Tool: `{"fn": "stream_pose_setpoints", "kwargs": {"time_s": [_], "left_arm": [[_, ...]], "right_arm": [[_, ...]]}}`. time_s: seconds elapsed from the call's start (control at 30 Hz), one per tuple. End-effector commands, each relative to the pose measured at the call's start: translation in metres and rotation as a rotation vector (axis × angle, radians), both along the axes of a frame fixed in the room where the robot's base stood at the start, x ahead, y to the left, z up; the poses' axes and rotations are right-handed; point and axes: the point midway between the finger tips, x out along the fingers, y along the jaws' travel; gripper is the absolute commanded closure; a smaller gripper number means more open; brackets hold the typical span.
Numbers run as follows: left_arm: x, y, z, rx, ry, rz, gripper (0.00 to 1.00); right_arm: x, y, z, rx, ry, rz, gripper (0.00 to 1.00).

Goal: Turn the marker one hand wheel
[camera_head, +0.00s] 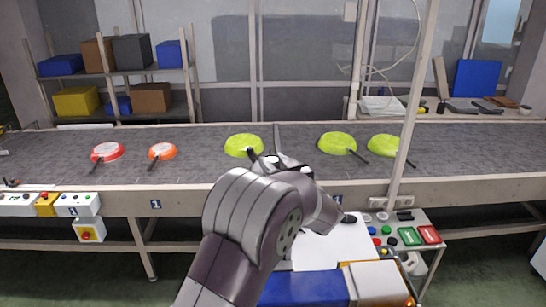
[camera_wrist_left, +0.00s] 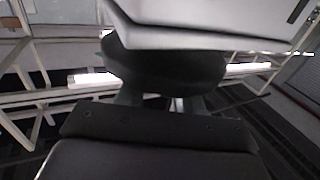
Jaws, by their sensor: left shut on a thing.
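My left arm reaches up through the middle of the head view and bends right at the conveyor's front edge. Its hand end (camera_head: 322,212) is beside the marker 1 sign (camera_head: 337,200); the fingertips are hidden there. In the left wrist view, the left gripper (camera_wrist_left: 160,101) is shut on a dark, rounded thing, seemingly the hand wheel (camera_wrist_left: 165,70). A pale slab covers its upper part. In the head view I cannot make out the wheel clearly. Another marker 1 sign (camera_head: 155,204) is on the left of the rail. My right gripper is not in view.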

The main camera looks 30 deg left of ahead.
Motion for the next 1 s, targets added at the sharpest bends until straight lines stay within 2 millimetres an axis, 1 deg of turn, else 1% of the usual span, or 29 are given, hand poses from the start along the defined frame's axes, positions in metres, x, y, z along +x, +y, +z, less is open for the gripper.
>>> {"fn": "stream_pose_setpoints", "kwargs": {"time_s": [0.03,0.2,0.63,0.67,0.7,0.73,1.0], "left_arm": [[0.0008,-0.0009,0.0021,0.001,-0.001,0.011,0.95],[0.0011,-0.0007,0.0014,0.001,-0.003,0.045,0.95],[0.0011,-0.0007,0.0015,0.001,-0.005,0.055,0.95],[0.0011,-0.0007,0.0016,0.001,-0.005,0.054,0.62],[0.0011,-0.0007,0.0016,0.001,-0.005,0.054,0.49],[0.0011,-0.0007,0.0016,0.001,-0.005,0.054,0.39],[0.0008,-0.0007,0.0006,0.000,-0.004,0.054,0.39]], "right_arm": [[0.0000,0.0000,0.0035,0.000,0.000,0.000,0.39],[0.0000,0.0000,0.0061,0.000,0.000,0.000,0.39],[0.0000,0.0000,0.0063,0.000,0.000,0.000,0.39],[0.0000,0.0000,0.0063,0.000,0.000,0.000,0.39],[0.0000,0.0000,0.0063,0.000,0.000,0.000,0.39],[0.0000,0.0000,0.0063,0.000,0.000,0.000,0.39],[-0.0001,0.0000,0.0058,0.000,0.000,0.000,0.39]]}}
